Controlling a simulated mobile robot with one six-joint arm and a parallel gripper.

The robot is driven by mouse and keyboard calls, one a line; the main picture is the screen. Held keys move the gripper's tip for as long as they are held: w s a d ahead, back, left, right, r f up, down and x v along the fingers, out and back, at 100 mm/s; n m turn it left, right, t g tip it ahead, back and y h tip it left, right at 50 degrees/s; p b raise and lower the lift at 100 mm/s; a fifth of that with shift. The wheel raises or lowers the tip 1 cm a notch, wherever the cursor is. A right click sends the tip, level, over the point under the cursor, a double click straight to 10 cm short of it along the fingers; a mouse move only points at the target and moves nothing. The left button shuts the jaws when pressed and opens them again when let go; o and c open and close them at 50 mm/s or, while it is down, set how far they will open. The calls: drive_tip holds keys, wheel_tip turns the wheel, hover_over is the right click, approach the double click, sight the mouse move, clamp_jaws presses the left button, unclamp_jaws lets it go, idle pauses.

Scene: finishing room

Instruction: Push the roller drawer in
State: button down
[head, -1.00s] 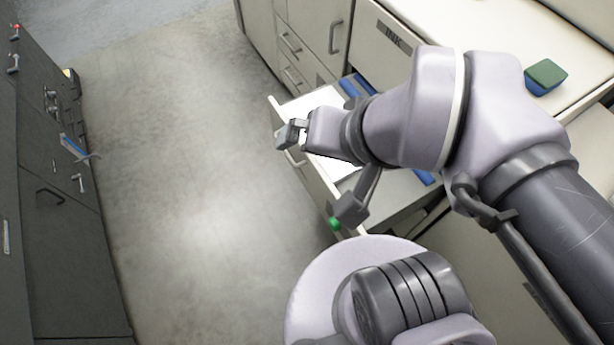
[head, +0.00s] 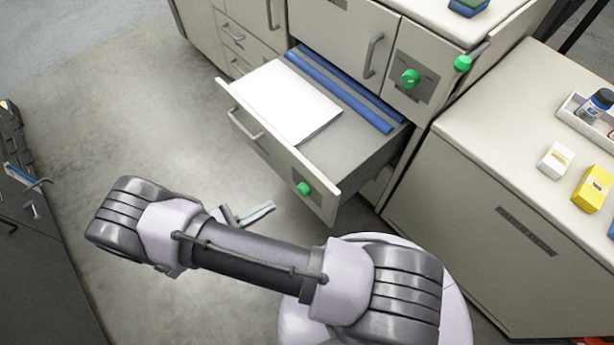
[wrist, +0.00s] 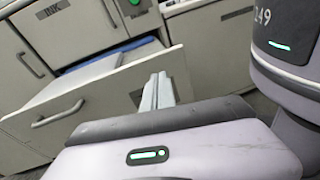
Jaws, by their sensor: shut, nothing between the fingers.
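The open drawer (head: 335,200) sticks out of the pale cabinet in the head view. It has a bar handle (head: 245,125) and a green knob (head: 303,188) on its front. A white sheet or pad (head: 285,105) and blue bars (head: 345,95) lie inside. The drawer front (wrist: 110,110) and its handle (wrist: 58,113) also show in the wrist view. My gripper (head: 268,207) is shut and empty, in front of the drawer front's near end in the head view. In the wrist view the fingers (wrist: 158,90) point at the drawer front; I cannot tell whether they touch it.
A counter at the right holds a white box (head: 555,160), a yellow box (head: 592,188) and a tray with a bottle (head: 597,104). Green knobs (head: 410,78) project from the cabinet. Dark cabinets (head: 40,260) stand at the left. The floor between is clear.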

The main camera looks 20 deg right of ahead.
wheel_tip(320, 180, down, 4)
drive_tip(key=s+n+t, duration=0.2)
drive_tip(key=n, duration=0.1)
drive_tip(key=b, duration=0.4)
approach(317, 183)
drive_tip(key=shift+t+h, duration=0.4)
drive_tip(key=x, duration=0.4)
drive_tip(key=f+x, duration=0.1)
drive_tip(key=x, duration=0.1)
drive_tip(key=shift+s, duration=0.15)
drive_tip(key=shift+d+r, duration=0.15)
drive_tip(key=shift+d, duration=0.3)
